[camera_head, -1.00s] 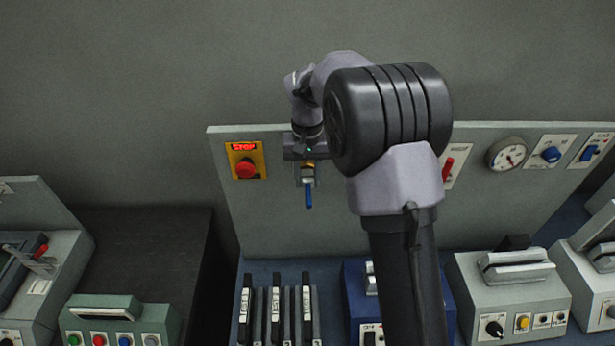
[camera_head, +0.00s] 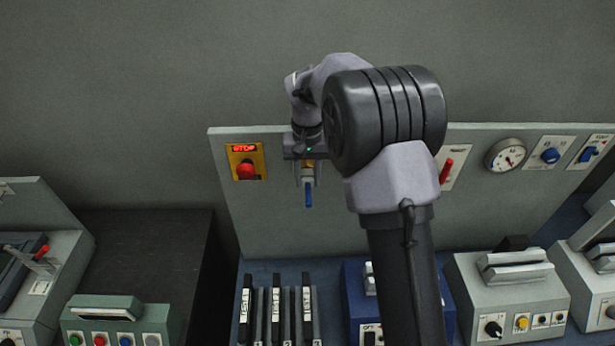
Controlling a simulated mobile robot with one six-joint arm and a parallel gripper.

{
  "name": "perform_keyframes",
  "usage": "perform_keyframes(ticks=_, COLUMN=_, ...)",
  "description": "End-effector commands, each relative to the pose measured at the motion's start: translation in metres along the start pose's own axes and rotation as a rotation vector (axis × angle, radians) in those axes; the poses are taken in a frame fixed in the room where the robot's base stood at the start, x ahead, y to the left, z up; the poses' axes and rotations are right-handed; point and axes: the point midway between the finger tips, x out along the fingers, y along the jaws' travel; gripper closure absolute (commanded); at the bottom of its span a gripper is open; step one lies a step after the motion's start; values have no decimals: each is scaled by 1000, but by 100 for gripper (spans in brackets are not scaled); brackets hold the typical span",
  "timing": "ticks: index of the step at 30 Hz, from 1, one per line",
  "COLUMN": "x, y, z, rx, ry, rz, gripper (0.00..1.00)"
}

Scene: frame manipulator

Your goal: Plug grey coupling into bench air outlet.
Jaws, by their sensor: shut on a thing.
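My gripper (camera_head: 307,167) is in front of the upright grey panel, right of the stop button, with its fingers pointing down. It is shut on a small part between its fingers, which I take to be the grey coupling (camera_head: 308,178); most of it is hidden. A brass-yellow piece shows just above, between the fingers, and a blue piece (camera_head: 308,196) hangs straight down below. I cannot tell which of these belong to the coupling and which to the bench air outlet. Whether the coupling touches an outlet cannot be seen.
The panel (camera_head: 270,215) carries a red stop button (camera_head: 246,170) at left, and a red lever (camera_head: 446,171), a gauge (camera_head: 506,155) and blue knobs at right. My arm covers its middle. Below stand black-handled switches (camera_head: 275,308), a blue box (camera_head: 356,300) and grey boxes.

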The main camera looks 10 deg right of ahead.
Motion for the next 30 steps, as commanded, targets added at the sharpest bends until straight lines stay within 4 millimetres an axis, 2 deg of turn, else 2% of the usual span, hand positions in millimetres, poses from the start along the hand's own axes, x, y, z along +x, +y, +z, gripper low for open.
perform_keyframes(ticks=4, x=-1, y=0, z=-3, rx=0, ry=0, rz=0, gripper=100)
perform_keyframes(ticks=5, x=0, y=0, z=-3, rx=0, ry=0, rz=0, gripper=66)
perform_keyframes(ticks=8, x=0, y=0, z=-3, rx=0, ry=0, rz=0, gripper=46)
perform_keyframes(ticks=9, x=0, y=0, z=-3, rx=0, ry=0, rz=0, gripper=44)
perform_keyframes(ticks=17, x=0, y=0, z=-3, rx=0, ry=0, rz=0, gripper=44)
perform_keyframes(ticks=20, x=-8, y=0, z=-3, rx=0, ry=1, rz=-1, gripper=44)
perform_keyframes(ticks=23, x=-26, y=0, z=-4, rx=0, ry=3, rz=-1, gripper=44)
perform_keyframes(ticks=30, x=-88, y=0, z=-4, rx=1, ry=4, rz=0, gripper=44)
